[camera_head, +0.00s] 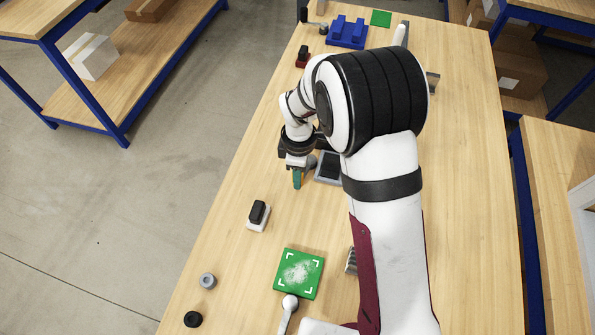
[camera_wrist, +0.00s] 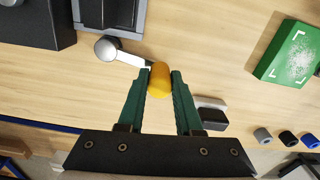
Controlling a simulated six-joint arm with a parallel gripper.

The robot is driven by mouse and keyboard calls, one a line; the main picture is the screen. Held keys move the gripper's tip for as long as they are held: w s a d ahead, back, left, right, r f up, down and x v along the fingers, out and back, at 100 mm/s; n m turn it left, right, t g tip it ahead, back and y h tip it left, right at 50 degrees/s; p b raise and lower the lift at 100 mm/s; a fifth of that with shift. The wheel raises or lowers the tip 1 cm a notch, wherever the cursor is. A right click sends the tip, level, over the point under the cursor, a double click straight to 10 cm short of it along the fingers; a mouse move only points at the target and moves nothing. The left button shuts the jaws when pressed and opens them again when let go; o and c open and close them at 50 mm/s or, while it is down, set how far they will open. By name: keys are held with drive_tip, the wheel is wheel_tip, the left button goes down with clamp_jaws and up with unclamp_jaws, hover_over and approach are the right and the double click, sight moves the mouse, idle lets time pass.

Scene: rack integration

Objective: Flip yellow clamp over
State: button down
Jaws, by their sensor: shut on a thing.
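The yellow clamp handle (camera_wrist: 159,80) sits between the teal fingers of my gripper (camera_wrist: 160,88) in the wrist view. The fingers are shut on it. A silver lever with a round pivot (camera_wrist: 108,48) runs to the handle from beside a grey fixture (camera_wrist: 77,12). In the head view my gripper (camera_head: 297,178) is low over the table, just left of the grey fixture (camera_head: 321,178). The arm hides part of the fixture.
A black block on a white base (camera_head: 257,213) stands nearby. A green pad (camera_head: 284,285) lies toward the front, with another silver lever (camera_head: 289,303) beside it. Round parts (camera_head: 208,281) sit near the left table edge. A blue fixture (camera_head: 347,35) is at the far end.

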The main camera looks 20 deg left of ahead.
drive_tip(key=c, duration=0.6)
unclamp_jaws()
wheel_tip(320, 180, up, 16)
drive_tip(key=shift+f, duration=0.1)
drive_tip(key=s+d+r+m+y, duration=0.1)
drive_tip(key=s+d+r+m, duration=0.1)
drive_tip(key=s+d+m, duration=0.55)
drive_tip(key=s+d+r+m, duration=0.3)
drive_tip(key=s+d+m, duration=0.3)
drive_tip(key=d+m, duration=0.15)
drive_tip(key=s+f+m, duration=0.1)
drive_tip(key=s+m, duration=0.2)
drive_tip(key=s+d+f+m, duration=0.1)
drive_tip(key=s+m, duration=0.2)
drive_tip(key=s+d+f+m, duration=0.1)
drive_tip(key=s+m, duration=0.2)
drive_tip(key=shift+d+m+y, duration=0.15)
drive_tip(key=shift+m+y, duration=0.25)
